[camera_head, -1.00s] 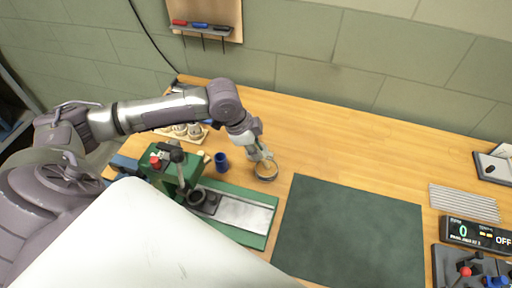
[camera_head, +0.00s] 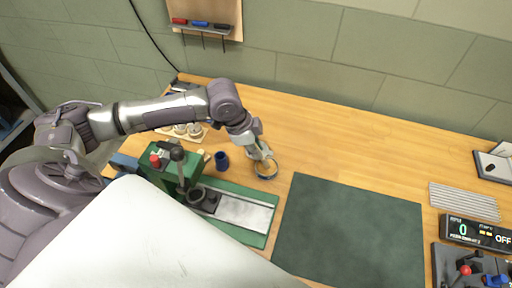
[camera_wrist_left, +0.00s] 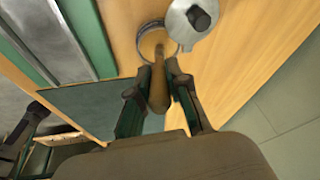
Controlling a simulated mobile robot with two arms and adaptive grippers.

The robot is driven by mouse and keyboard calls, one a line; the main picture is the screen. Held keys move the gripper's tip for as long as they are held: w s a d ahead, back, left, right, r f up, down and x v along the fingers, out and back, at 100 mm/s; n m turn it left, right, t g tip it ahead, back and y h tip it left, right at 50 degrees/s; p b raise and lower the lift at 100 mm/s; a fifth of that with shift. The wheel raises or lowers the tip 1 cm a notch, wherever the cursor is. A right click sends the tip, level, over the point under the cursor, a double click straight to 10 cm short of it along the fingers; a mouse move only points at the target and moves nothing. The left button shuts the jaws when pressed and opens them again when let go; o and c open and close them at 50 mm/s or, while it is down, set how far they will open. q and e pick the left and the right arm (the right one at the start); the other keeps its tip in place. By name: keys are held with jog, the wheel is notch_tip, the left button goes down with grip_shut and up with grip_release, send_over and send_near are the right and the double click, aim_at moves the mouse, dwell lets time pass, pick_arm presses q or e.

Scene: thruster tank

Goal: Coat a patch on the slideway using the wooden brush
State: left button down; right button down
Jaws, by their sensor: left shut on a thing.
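My left gripper (camera_head: 263,157) is over the tabletop beside a round, rimmed dish (camera_head: 267,176). In the left wrist view, its fingers (camera_wrist_left: 158,88) are shut on the wooden brush (camera_wrist_left: 158,92), a brown handle pointing toward the dish (camera_wrist_left: 146,38). The bristles are hard to make out, so I cannot tell whether they touch the dish's contents. The slideway (camera_head: 243,214) is a grey metal strip on a green bed, left of and nearer than the dish. It also shows at the upper left of the left wrist view (camera_wrist_left: 55,35). My right gripper is not in view.
A silver round piece with a dark knob (camera_wrist_left: 200,24) is beside the dish. A blue cup (camera_head: 221,161) and a green machine with a lever (camera_head: 165,178) stand to the left. A dark green mat (camera_head: 350,230) lies to the right.

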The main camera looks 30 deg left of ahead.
pick_arm(q)
jog(key=shift+f+p, duration=0.1)
jog(key=shift+p, duration=0.2)
dwell(0.6)
jog(key=shift+s, duration=0.1)
dwell(0.8)
notch_tip(320, 180, up, 7)
jog(key=p, duration=0.8)
jog(key=shift+p, duration=0.3)
dwell(0.5)
jog(key=shift+d+b, duration=0.25)
jog(key=shift+b, duration=0.1)
jog(key=d+r+n+t+y+b, duration=0.1)
jog(key=d+n+y+b, duration=0.3)
jog(key=n+b, duration=0.8)
jog(key=shift+d+r+b, duration=0.35)
jog(key=shift+d+r, duration=0.35)
jog(key=shift+d, duration=0.5)
